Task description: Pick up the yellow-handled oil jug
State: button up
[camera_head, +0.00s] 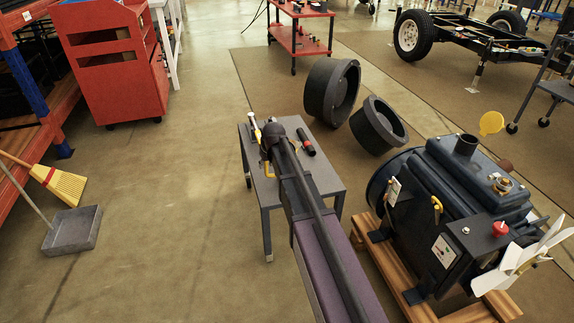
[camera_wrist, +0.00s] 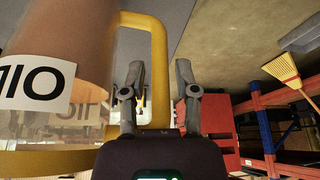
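The oil jug (camera_wrist: 70,45) fills the left of the wrist view, see-through with brownish contents and a white label that reads upside down. Its yellow handle (camera_wrist: 159,75) stands as an upright bar with a bend at the top. My gripper (camera_wrist: 161,78) is open, one finger on each side of the handle bar in this view; I cannot tell whether either touches it. In the head view my arm reaches over a small grey table (camera_head: 322,183) and hides most of the jug; a bit of yellow (camera_head: 268,169) shows beside the gripper.
A dark cylinder (camera_head: 306,143) lies on the table to the right. A dark engine (camera_head: 450,210) on a wooden pallet stands to the right, with two black round parts behind the table. A broom (camera_head: 60,183) and dustpan (camera_head: 72,229) are at left. Floor left of the table is clear.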

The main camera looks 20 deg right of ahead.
grip_shut()
jog(key=shift+r+p, duration=0.4)
dwell(0.4)
jog(key=shift+r+p, duration=1.5)
jog(key=shift+p, duration=0.05)
jog(key=s+d+r+p, duration=0.1)
jog(key=s+d, duration=0.7)
jog(key=d, duration=0.5)
jog(key=shift+s, duration=0.35)
jog(key=shift+s+d+r, duration=0.1)
jog(key=shift+d, duration=0.05)
dwell(0.4)
